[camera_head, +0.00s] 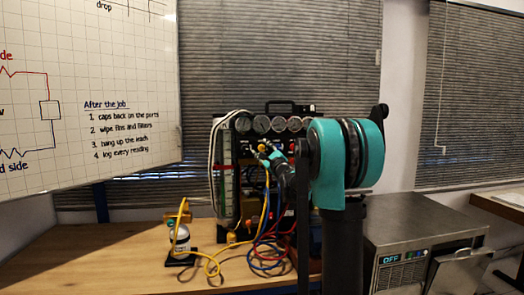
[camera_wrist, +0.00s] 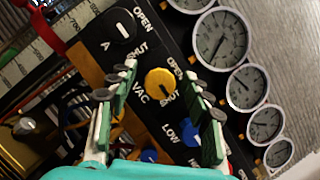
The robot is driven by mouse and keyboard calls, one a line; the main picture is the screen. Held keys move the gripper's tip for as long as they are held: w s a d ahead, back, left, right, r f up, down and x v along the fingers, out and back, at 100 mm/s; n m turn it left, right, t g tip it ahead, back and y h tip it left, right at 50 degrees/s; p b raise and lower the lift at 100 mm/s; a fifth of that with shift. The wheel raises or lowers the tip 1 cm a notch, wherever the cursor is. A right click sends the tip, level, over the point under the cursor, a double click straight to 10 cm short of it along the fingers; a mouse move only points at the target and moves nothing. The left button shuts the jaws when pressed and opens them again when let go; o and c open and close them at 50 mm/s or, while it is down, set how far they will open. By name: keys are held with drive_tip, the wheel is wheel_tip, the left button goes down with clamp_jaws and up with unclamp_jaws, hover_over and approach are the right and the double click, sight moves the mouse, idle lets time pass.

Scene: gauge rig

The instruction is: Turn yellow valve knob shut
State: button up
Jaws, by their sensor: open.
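The yellow valve knob (camera_wrist: 160,82) sits on a black panel in the wrist view, with VAC printed beside it and OPEN and SHUT at its rim. I cannot surely read where its mark points. My gripper (camera_wrist: 162,74) is open, with one green-padded finger on each side of the knob in the picture. Whether the pads touch it cannot be told; no contact shows. In the head view my gripper (camera_head: 265,155) is at the front of the gauge rig, and the knob is too small to make out surely.
A black knob (camera_wrist: 122,25) marked A is at upper left of the yellow one, and a blue knob (camera_wrist: 193,130) marked LOW is at lower right. Gauges (camera_wrist: 220,38) line the panel's right. Coloured hoses (camera_head: 265,245) hang over the wooden bench (camera_head: 120,270).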

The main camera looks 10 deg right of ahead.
drive_tip(key=v, duration=1.2)
drive_tip(key=s+a+f+n+g+y, duration=0.4)
drive_tip(key=s+a+f+n+g, duration=0.2)
drive_tip(key=s+a+f+n, duration=0.5)
drive_tip(key=s+a+f+n+g+h, duration=0.1)
drive_tip(key=s+a+f+n+g, duration=0.1)
drive_tip(key=s+f+n, duration=0.3)
drive_tip(key=s+a+f+n+g+h, duration=0.1)
drive_tip(key=s+a+f+g, duration=0.1)
drive_tip(key=s+f+g, duration=0.3)
drive_tip(key=s+d+f+n+g+h, duration=0.1)
drive_tip(key=s+d+f+n+h, duration=0.2)
drive_tip(key=s+f, duration=0.6)
drive_tip(key=s+d+f+n+g+h, duration=0.2)
drive_tip(key=s+d+f+n+h, duration=0.1)
drive_tip(key=s+d+f, duration=0.5)
drive_tip(key=shift+s+d+f+h, duration=0.3)
drive_tip(key=shift+s+f+h, duration=0.15)
drive_tip(key=shift+f+h, duration=0.4)
